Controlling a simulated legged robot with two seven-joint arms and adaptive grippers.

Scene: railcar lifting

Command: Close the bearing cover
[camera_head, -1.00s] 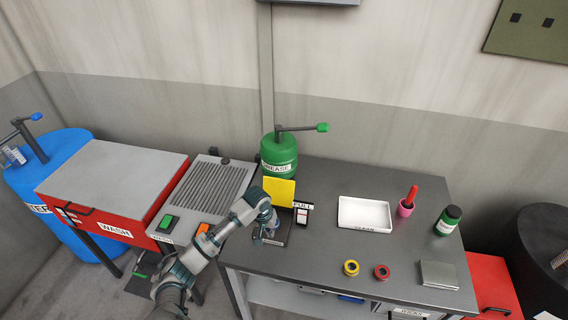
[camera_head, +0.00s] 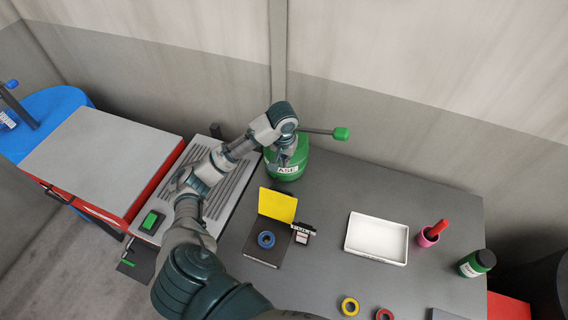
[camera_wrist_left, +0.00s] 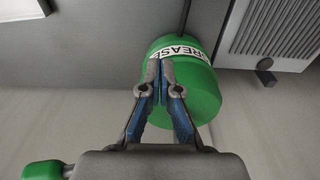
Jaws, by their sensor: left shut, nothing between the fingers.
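The yellow cover (camera_head: 277,205) stands raised, tilted up at the back edge of a dark flat base (camera_head: 266,249) on the grey table. My left gripper (camera_head: 284,158) is behind the cover, at the green grease drum (camera_head: 290,170), apart from the cover. In the left wrist view its fingers (camera_wrist_left: 160,68) are shut and empty in front of the drum (camera_wrist_left: 195,90); I cannot tell whether they touch it. My right gripper is not in view.
A small gauge labelled FULL (camera_head: 302,234) stands just right of the cover. A white tray (camera_head: 377,257), a pink cup (camera_head: 427,238) and a green bottle (camera_head: 476,263) are farther right. Yellow (camera_head: 349,306) and red (camera_head: 384,314) rings lie in front. The drum's lever (camera_head: 325,132) sticks out right.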

